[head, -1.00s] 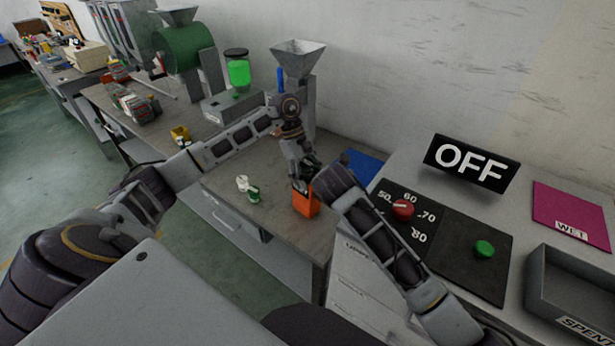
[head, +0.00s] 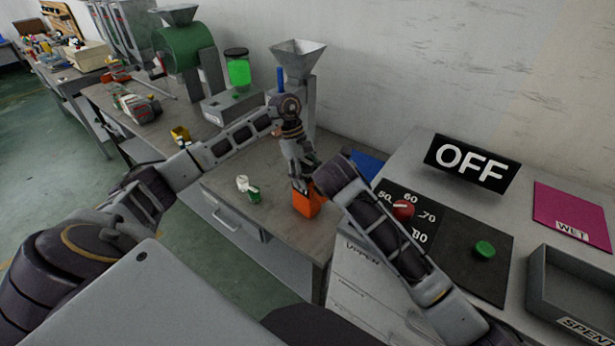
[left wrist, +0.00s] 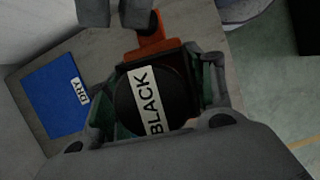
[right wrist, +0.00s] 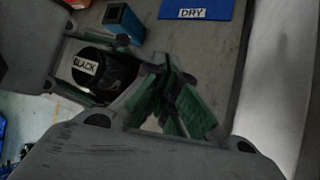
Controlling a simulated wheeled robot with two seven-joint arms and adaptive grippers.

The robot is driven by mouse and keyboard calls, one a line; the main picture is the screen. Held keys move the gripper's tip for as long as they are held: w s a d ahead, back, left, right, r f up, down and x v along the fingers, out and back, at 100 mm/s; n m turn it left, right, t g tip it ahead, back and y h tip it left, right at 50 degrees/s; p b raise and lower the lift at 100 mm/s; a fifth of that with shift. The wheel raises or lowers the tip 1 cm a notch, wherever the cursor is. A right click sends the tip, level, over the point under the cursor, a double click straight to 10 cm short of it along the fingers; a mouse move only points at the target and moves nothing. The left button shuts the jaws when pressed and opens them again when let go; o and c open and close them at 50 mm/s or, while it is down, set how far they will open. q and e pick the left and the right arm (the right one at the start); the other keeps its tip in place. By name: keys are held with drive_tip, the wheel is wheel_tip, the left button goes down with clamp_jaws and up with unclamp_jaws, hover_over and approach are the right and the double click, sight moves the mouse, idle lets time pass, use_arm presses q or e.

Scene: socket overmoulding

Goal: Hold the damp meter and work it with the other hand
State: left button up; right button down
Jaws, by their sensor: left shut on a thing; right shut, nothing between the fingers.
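My left gripper (left wrist: 160,100) is shut on a round, dark thing labelled BLACK (left wrist: 148,98); the label also shows in the right wrist view (right wrist: 86,66). I cannot tell whether this is the damp meter. In the head view my left gripper (head: 301,183) is over or just in front of an orange box (head: 308,204), which hides whether they touch. My right gripper (right wrist: 176,108) is shut and empty, its green-padded fingers beside the left gripper in the right wrist view. In the head view its fingers are hidden behind my right arm.
A blue DRY mat (head: 366,164) lies behind my right arm. A small blue box (right wrist: 122,20) stands near it.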

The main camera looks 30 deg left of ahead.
drive_tip(key=shift+r, duration=2.15)
use_arm(q)
drive_tip(key=shift+f, duration=0.1)
drive_tip(key=o, duration=1.1)
drive_tip(key=shift+c, duration=0.2)
drive_tip(key=v, duration=1.2)
drive_tip(key=shift+d, duration=0.15)
